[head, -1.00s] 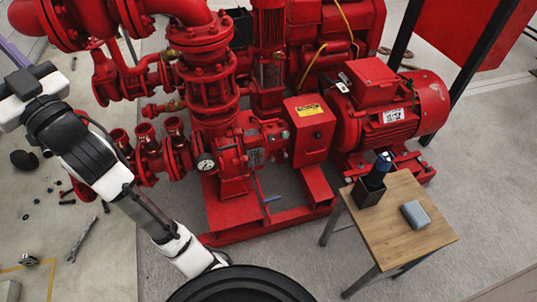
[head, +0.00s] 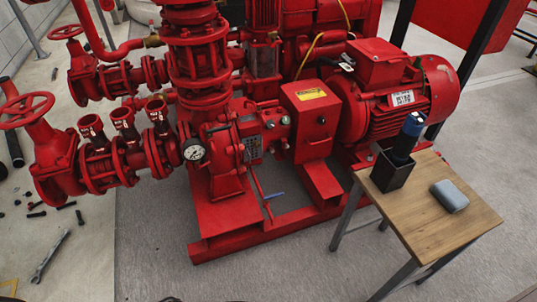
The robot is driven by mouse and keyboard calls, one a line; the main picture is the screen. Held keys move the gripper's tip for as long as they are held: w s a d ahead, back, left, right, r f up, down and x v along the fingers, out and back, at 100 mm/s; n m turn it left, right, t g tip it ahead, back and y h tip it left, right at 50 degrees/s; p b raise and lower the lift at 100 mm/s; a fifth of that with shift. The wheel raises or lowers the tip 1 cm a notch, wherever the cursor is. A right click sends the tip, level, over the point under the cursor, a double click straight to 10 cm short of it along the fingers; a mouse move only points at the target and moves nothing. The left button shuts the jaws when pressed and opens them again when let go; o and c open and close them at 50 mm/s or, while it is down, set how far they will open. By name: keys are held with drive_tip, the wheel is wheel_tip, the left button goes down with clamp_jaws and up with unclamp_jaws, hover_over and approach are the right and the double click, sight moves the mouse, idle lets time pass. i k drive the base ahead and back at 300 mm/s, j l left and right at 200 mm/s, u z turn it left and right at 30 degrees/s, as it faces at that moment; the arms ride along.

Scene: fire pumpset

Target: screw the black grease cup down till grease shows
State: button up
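The red pump (head: 225,150) stands in the middle of the head view, with a white-faced gauge (head: 194,150) on its left side. A small pale round fitting (head: 285,120) sits on the pump's shaft side, near the red guard box (head: 311,120) with a yellow label. I cannot make out the black grease cup at this size. My gripper is out of view.
A small wooden table (head: 432,228) stands at the right, bearing a black open holder (head: 391,172) with a dark blue-topped cylinder (head: 408,134) and a grey-blue block (head: 450,196). A wrench (head: 49,257) and small parts lie on the left floor. The front floor is clear.

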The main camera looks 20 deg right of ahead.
sight(270, 123)
drive_tip(key=i+l+z, duration=0.1)
drive_tip(key=i+z, duration=0.4)
drive_tip(key=z, duration=0.2)
drive_tip(key=i+z, duration=0.35)
drive_tip(key=k+j, duration=0.05)
drive_tip(key=k, duration=0.05)
